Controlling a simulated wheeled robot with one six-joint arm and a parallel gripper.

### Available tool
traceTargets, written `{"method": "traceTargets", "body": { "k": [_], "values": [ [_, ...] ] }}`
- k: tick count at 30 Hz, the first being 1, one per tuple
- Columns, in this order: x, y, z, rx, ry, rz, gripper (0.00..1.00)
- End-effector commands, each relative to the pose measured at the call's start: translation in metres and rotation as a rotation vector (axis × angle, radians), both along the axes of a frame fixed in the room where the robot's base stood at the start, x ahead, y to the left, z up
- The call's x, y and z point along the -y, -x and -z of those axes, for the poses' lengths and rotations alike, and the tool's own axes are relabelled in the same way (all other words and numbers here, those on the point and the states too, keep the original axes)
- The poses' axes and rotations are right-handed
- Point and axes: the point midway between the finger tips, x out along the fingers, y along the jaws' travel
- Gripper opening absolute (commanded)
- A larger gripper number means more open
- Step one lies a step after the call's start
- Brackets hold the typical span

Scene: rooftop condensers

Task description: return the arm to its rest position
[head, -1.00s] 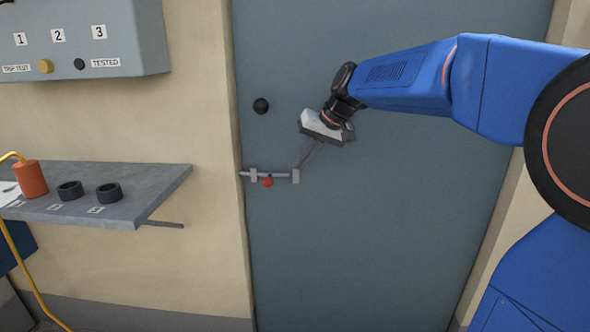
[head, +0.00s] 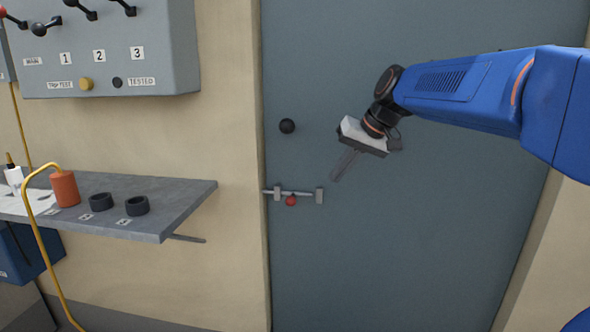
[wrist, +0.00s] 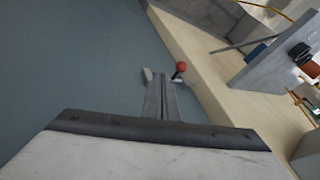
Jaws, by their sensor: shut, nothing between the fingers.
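My gripper (head: 338,177) hangs in front of the grey-blue door (head: 400,240), its two fingers together and empty, pointing down and left. It is above and to the right of the door's sliding bolt (head: 300,194), which has a red knob (head: 291,201), and is apart from it in the head view. In the wrist view the shut fingers (wrist: 163,80) point toward the bolt, and the red knob (wrist: 181,66) shows just beyond their tips. My blue arm reaches in from the right.
A grey shelf (head: 190,205) on the left holds an orange cylinder (head: 65,189) with a yellow cable and two black rings (head: 137,206). A grey switch box (head: 165,60) hangs above it. A round black door knob (head: 287,126) is left of my gripper. The lower door front is clear.

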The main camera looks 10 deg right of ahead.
Motion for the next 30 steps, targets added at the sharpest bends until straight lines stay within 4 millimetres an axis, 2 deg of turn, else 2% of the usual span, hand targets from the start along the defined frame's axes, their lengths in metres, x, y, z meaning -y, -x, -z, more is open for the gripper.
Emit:
{"method": "traceTargets", "body": {
  "k": [5, 11, 21, 27, 30],
  "values": [
    [0.006, 0.058, 0.024, -0.007, 0.063, 0.014, 0.00],
    [0.017, 0.128, 0.063, -0.014, 0.146, 0.031, 0.00],
    [0.041, 0.238, 0.142, -0.015, 0.285, 0.048, 0.00],
    [0.054, 0.287, 0.187, -0.009, 0.352, 0.053, 0.00],
    [0.059, 0.301, 0.202, -0.008, 0.374, 0.053, 0.00]
  ]
}}
